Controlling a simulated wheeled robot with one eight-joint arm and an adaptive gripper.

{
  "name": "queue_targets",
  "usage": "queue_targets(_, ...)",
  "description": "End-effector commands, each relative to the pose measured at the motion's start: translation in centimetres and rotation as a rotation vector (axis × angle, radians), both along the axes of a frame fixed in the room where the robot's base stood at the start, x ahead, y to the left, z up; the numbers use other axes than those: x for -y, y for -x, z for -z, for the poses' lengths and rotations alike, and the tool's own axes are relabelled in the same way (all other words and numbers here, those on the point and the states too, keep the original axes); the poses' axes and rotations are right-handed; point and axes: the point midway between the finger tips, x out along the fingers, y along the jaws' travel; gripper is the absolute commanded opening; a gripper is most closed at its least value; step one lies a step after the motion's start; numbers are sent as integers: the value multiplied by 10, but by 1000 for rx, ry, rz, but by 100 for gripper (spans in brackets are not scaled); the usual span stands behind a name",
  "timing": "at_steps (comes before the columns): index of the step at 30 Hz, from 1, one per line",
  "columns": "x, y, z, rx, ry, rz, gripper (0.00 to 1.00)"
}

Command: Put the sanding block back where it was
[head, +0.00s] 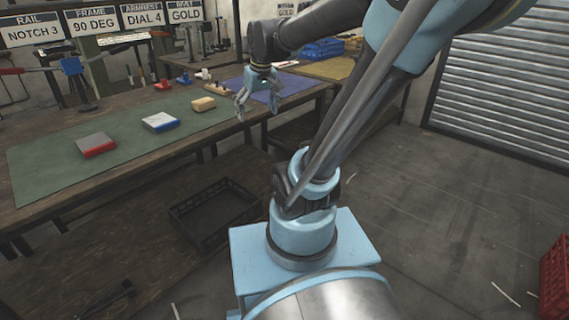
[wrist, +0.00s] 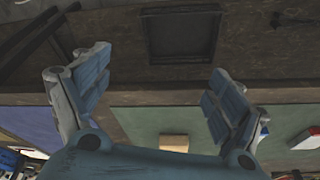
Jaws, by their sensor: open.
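Three blocks lie in a row on the green mat (head: 60,165), and I cannot tell for sure which is the sanding block. One is grey and red (head: 97,144), one white and blue (head: 161,122), one tan (head: 203,104). My gripper (head: 257,112) is open and empty, right of the tan block near the bench's front edge. In the wrist view, the open gripper (wrist: 160,62) has the tan block (wrist: 173,142) below, between its fingers in the picture and apart from them. The white and blue block is mostly hidden behind the right finger.
A black crate (head: 215,238) sits below the bench front. A blue mat (head: 285,87) lies right of the green one. Tools and signs such as the "DIAL 4" sign (head: 143,16) line the back. A red crate (head: 553,275) stands far right. Open floor lies at right.

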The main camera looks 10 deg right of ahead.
Motion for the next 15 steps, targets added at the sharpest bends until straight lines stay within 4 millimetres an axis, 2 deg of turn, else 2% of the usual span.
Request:
queue_targets(1,8,17,10,-7,2,24,87)
queue_targets(3,19,39,24,-18,7,59,87)
queue_targets(9,42,98,67,-48,17,153,87)
queue_targets(15,56,139,104,-70,24,226,87)
